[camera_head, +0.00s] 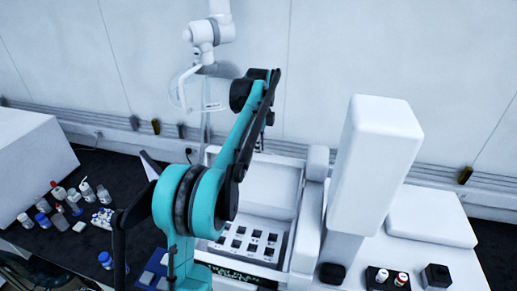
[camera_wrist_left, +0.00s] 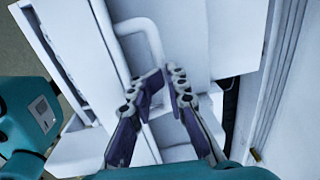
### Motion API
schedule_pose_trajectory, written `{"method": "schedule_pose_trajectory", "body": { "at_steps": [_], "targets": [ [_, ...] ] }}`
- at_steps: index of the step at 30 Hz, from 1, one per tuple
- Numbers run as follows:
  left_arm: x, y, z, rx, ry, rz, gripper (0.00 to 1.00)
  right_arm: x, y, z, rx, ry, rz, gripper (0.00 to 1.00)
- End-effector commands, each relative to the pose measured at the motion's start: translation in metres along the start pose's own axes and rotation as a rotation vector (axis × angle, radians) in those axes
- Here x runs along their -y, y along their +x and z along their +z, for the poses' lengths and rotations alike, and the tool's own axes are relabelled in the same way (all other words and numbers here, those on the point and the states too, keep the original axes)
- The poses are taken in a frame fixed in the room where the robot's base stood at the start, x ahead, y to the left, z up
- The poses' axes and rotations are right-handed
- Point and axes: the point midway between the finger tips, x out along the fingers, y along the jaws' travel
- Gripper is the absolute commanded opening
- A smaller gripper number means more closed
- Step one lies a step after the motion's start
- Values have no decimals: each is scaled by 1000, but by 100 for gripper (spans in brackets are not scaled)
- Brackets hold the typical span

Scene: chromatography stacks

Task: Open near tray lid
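The near tray (camera_head: 228,262) is a white box at the front of a white instrument, with rows of dark square slots in it. A raised white panel (camera_head: 270,188) stands behind the slots; I cannot tell whether it is the tray's lid. My teal and black left arm crosses in front and hides the left side of the tray. In the left wrist view, my left gripper (camera_wrist_left: 165,77) has its two fingers a small gap apart, with nothing seen between them. A bent white bar (camera_wrist_left: 151,38) on a white housing lies just beyond the fingertips. My right gripper is not in view.
A tall white column (camera_head: 376,165) stands right of the tray. Small vial holders (camera_head: 388,279) sit at its foot. Several bottles (camera_head: 85,190) stand on the dark bench at left, beside a white box (camera_head: 35,165). A white jointed arm (camera_head: 210,32) stands behind.

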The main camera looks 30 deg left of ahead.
Motion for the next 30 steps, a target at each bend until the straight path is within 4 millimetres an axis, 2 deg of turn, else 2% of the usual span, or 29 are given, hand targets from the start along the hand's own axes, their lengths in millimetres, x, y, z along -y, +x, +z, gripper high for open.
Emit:
{"method": "schedule_pose_trajectory", "body": {
  "at_steps": [1,19,23,30],
  "targets": [
    [1,17,-4,-7,0,3,32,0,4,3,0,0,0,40],
    [2,9,-1,-2,1,-2,32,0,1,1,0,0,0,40],
    [4,-5,-1,-2,1,0,32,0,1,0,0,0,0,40],
    [11,-53,-2,-2,2,4,32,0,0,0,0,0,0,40]
  ]
}}
